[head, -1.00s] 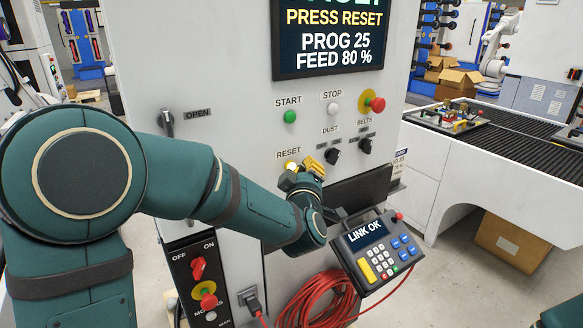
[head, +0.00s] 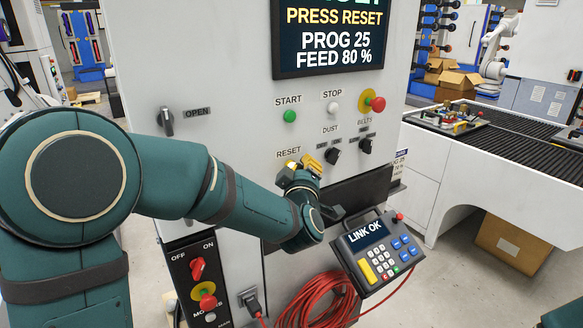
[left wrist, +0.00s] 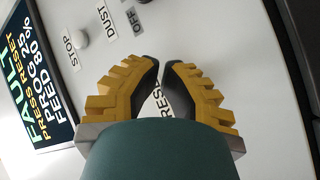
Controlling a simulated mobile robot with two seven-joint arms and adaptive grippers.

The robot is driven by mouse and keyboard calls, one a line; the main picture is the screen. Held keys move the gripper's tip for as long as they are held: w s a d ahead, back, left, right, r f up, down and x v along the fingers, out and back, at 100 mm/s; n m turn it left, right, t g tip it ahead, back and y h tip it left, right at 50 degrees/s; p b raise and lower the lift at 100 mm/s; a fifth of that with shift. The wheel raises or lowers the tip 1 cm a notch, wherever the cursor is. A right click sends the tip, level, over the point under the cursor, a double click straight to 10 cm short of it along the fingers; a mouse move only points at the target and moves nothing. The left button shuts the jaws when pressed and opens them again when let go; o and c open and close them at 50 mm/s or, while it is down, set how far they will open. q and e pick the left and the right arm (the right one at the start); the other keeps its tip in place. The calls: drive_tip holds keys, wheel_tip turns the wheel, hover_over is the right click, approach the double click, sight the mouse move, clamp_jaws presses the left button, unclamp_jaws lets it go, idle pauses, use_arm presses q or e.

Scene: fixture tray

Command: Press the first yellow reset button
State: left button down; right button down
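The control panel (head: 235,80) is a pale upright face with a RESET label (head: 288,152) low in its middle. A bit of yellow (head: 292,163) shows just under that label, at my left fingertips; I cannot tell button from finger there. My left gripper (head: 305,165) is at the panel face right below the label, largely covering the reset button. In the left wrist view its yellow-backed, dark-padded fingers (left wrist: 161,68) have their tips together or almost so, with nothing held. Part of the RESET label shows between them. Contact with the button cannot be seen. My right gripper is out of view.
Above are a green START button (head: 290,116), a white STOP button (head: 333,108), a red knob (head: 377,104) and black DUST and BELTS switches (head: 333,155). A keypad pendant (head: 375,250) hangs at lower right. A red cable (head: 315,300) is coiled below. The screen (head: 330,38) reads PRESS RESET.

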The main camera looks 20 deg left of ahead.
use_arm(q)
drive_tip(key=shift+w+a, duration=0.3)
drive_tip(key=shift+a, duration=0.1)
idle(0.5)
drive_tip(key=shift+d+b, duration=0.1)
drive_tip(key=shift+b, duration=0.2)
drive_tip(key=shift+s+d, duration=0.55)
drive_tip(key=shift+d, duration=0.05)
drive_tip(key=s+d, duration=0.1)
drive_tip(key=d, duration=0.1)
drive_tip(key=s+d+b, duration=0.1)
drive_tip(key=s+d, duration=0.1)
idle(0.6)
idle(0.5)
